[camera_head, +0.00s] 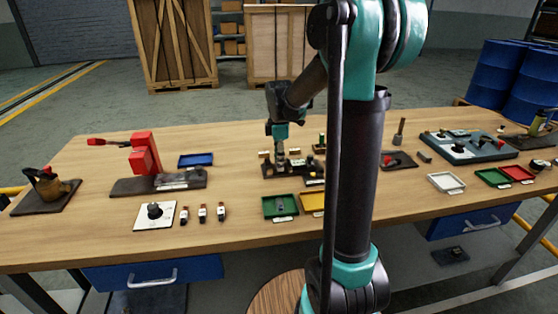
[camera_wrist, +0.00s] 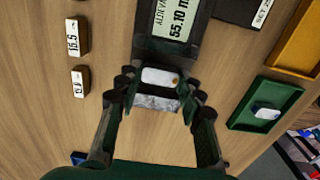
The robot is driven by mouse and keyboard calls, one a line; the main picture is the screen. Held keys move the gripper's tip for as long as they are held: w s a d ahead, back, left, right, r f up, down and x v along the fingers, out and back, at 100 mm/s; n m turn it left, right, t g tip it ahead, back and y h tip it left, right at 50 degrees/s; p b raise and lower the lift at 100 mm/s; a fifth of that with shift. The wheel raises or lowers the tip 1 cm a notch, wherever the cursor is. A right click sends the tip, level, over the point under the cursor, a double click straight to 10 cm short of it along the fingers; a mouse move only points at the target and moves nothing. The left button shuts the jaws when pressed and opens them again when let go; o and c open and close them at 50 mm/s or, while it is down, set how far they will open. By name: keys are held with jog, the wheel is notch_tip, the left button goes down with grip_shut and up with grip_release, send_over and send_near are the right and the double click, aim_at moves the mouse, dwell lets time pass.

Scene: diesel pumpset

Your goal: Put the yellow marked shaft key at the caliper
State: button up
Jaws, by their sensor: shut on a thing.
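My gripper (camera_head: 281,159) is lowered over the dark caliper station (camera_head: 299,165) at mid-table. In the wrist view my gripper (camera_wrist: 158,90) is shut on a pale, rounded shaft key (camera_wrist: 156,75) with a small orange-yellow mark at one end. The key lies between the fingertips, just below the dark caliper body with its lit display (camera_wrist: 172,20), reading about 55.10. A grey metal block (camera_wrist: 155,102) shows right beside the key, between the fingers. I cannot tell whether the key touches the caliper.
A green tray (camera_wrist: 240,122) holds another pale key with a bluish mark (camera_wrist: 266,112). A yellow tray (camera_wrist: 291,50) lies beside it. A red press (camera_head: 143,155) and blue tray (camera_head: 196,160) are to the left.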

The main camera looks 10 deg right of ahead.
jog(key=shift+f, duration=0.25)
jog(key=o, duration=1.3)
jog(key=shift+r, duration=0.1)
jog(key=shift+r, duration=3.4)
